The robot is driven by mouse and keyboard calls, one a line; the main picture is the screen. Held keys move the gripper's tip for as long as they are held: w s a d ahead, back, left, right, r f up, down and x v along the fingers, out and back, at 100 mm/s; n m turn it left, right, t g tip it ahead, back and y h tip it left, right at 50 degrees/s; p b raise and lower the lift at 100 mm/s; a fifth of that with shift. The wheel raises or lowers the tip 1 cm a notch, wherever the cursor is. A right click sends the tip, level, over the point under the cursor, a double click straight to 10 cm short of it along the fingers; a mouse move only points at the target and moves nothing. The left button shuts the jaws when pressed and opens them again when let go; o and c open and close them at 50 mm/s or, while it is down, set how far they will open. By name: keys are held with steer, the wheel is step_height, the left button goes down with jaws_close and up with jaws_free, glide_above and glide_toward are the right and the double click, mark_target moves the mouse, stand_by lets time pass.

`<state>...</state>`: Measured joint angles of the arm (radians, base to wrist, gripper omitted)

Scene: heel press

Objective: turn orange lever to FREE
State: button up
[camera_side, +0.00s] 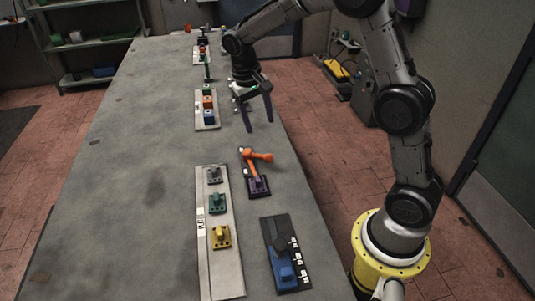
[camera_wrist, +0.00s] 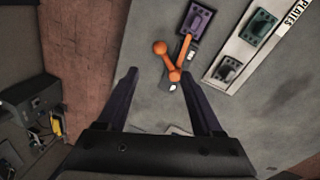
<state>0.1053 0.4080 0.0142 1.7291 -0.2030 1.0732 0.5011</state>
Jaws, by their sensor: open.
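The orange lever (camera_side: 260,156) sits on a small dark plate near the table's right edge, with a purple block (camera_side: 258,185) at the plate's near end. In the wrist view the orange lever (camera_wrist: 176,73) shows a bent shape with a round knob on one arm; the purple block (camera_wrist: 201,20) is above it. Small pale marks lie by the lever, too small to read. My gripper (camera_side: 259,126) is open and empty, above the table and beyond the lever in the side view. In the wrist view my gripper (camera_wrist: 157,75) has its fingers spread, with the lever ahead between and past the tips.
A pale strip (camera_side: 203,262) marked PLATES holds grey, green and yellow blocks left of the lever. A black panel (camera_side: 268,226) with a blue block (camera_side: 286,275) lies nearer. Another strip (camera_side: 198,121) with coloured blocks lies left of my gripper. The table's left side is clear.

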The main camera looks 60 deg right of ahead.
mark_target(268, 154)
steer(key=f, duration=0.4)
steer(key=s+d+f, duration=0.1)
steer(key=f, duration=0.4)
steer(key=d+f, duration=0.1)
steer(key=f, duration=0.3)
steer(key=shift+s+d+f, duration=0.15)
steer(key=shift+f, duration=0.1)
jaws_close()
steer(key=shift+r, duration=0.1)
stand_by(0.9)
